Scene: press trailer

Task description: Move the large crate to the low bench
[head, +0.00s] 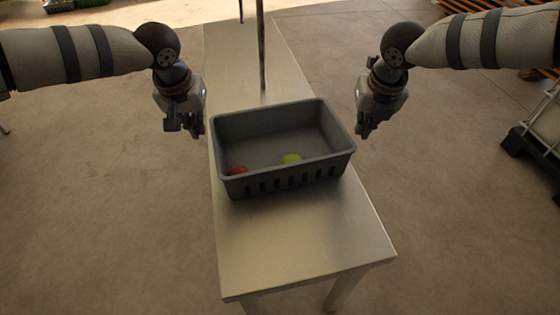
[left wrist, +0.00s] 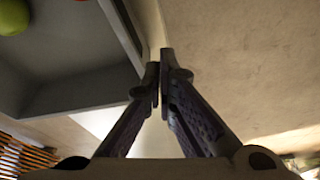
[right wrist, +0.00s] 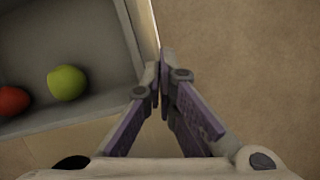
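The large grey crate (head: 285,172) stands upright on a long metal-topped bench (head: 290,245), with a red round thing (head: 237,171) and a yellow-green one (head: 291,159) inside. I cannot tell whether this bench is the low bench. My left gripper (head: 196,128) is beside the crate's left side, my right gripper (head: 363,130) beside its right side. In the left wrist view the fingertips (left wrist: 160,80) are together next to the crate wall (left wrist: 80,92). In the right wrist view the fingertips (right wrist: 160,78) are also together, just outside the crate wall (right wrist: 122,40). Nothing shows between either pair.
A dark upright post (head: 262,50) stands behind the crate. The bench top in front of the crate is bare. A white-framed object (head: 540,130) stands at the right edge. Open concrete floor (head: 115,225) lies on both sides of the bench.

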